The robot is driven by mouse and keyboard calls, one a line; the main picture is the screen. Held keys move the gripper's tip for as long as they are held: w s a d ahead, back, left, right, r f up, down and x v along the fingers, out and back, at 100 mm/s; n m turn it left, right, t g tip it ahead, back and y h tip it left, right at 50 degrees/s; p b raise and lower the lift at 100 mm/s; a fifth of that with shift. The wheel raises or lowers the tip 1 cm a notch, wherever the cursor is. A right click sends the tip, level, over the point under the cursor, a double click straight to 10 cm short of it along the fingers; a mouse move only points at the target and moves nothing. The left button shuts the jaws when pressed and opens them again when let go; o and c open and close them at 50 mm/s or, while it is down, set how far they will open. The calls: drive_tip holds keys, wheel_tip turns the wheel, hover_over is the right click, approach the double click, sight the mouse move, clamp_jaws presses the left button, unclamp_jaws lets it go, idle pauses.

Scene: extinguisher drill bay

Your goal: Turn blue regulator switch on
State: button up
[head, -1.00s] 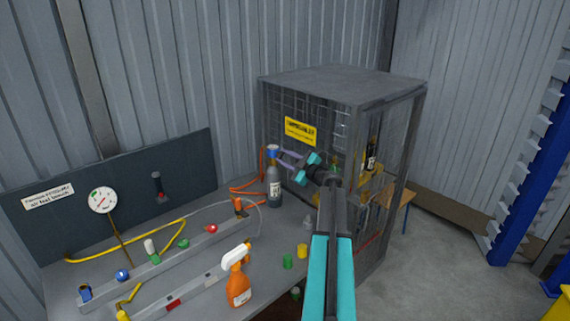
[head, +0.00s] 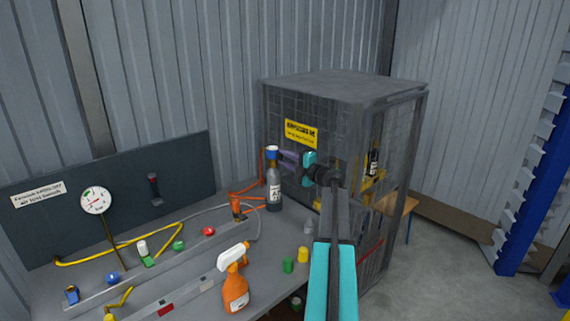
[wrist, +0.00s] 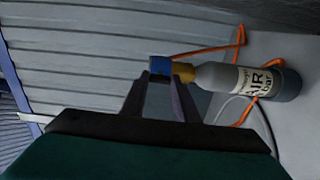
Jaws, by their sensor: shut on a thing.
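A grey bottle (head: 273,187) stands upright on the bench beside the cage, with a blue regulator switch (head: 272,152) on top. In the wrist view the bottle (wrist: 247,80), labelled AIR, lies sideways in the picture. A yellow-brass neck joins it to the blue switch (wrist: 160,67). My gripper (head: 283,157) reaches in from the right at the height of the switch. In the wrist view the two purple fingers of my gripper (wrist: 161,80) stand on either side of the blue switch, shut on it. The fingers partly hide its lower part.
A mesh cage (head: 345,92) stands close behind and right of the bottle. An orange hose (head: 245,188) runs by the bottle. An orange spray bottle (head: 235,290), a green cap (head: 288,265) and a yellow cap (head: 303,255) stand in front. A gauge (head: 96,200) is at left.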

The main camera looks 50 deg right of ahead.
drive_tip(key=shift+n, duration=0.3)
drive_tip(key=o, duration=1.1)
drive_tip(key=shift+s, duration=0.1)
drive_tip(key=s+b, duration=0.1)
drive_tip(key=s, duration=0.3)
drive_tip(key=s+b, duration=0.1)
drive_tip(key=s, duration=0.4)
drive_tip(key=s+a+b, duration=0.1)
drive_tip(key=s, duration=0.3)
drive_tip(key=shift+s, duration=0.35)
drive_tip(key=shift+f, duration=0.1)
